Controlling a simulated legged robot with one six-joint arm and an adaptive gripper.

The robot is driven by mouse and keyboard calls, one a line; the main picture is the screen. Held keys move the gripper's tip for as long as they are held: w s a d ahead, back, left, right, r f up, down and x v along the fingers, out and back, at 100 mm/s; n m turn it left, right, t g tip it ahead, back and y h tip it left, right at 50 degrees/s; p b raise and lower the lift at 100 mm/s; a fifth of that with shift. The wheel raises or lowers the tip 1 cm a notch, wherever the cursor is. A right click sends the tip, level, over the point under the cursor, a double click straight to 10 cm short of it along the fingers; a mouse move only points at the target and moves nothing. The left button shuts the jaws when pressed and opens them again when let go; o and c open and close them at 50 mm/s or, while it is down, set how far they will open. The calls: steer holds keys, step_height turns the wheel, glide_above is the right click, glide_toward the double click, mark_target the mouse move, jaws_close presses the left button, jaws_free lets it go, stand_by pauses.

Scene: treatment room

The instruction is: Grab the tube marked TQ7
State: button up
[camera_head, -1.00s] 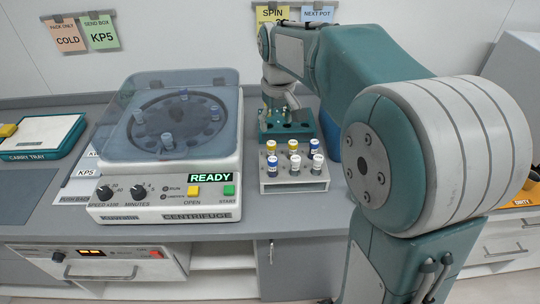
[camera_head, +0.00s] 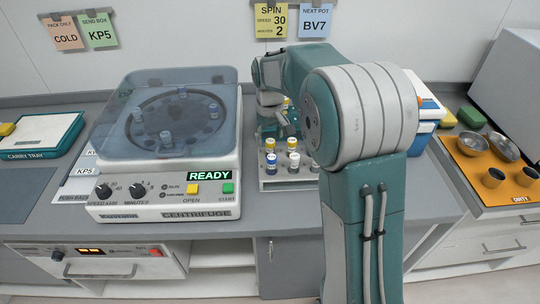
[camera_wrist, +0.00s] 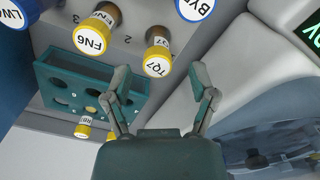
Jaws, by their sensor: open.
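The tube marked TQ7 (camera_wrist: 158,56) shows in the wrist view with a yellow-rimmed white cap, its label readable and facing me. My gripper (camera_wrist: 163,82) is open, with its two fingers spread on either side of the space just below that cap in the picture. Nothing is between the fingers. The tube marked FN6 (camera_wrist: 94,34), also yellow, stands to its left. In the head view the white tube rack (camera_head: 290,184) holds several yellow and blue tubes, partly hidden by my arm. I cannot tell TQ7 apart there.
A teal rack (camera_wrist: 52,76) with round holes lies left of my gripper in the wrist view, with a small yellow tube (camera_wrist: 83,127) at it. Blue-capped tubes (camera_wrist: 194,8) are close by. The centrifuge (camera_head: 165,195) stands left, lid down. An orange dirty tray (camera_head: 480,178) is at right.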

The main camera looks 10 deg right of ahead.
step_height(320, 180, down, 4)
steer(key=shift+d+f, duration=0.1)
steer(key=shift+f, duration=0.05)
jaws_close()
stand_by(0.3)
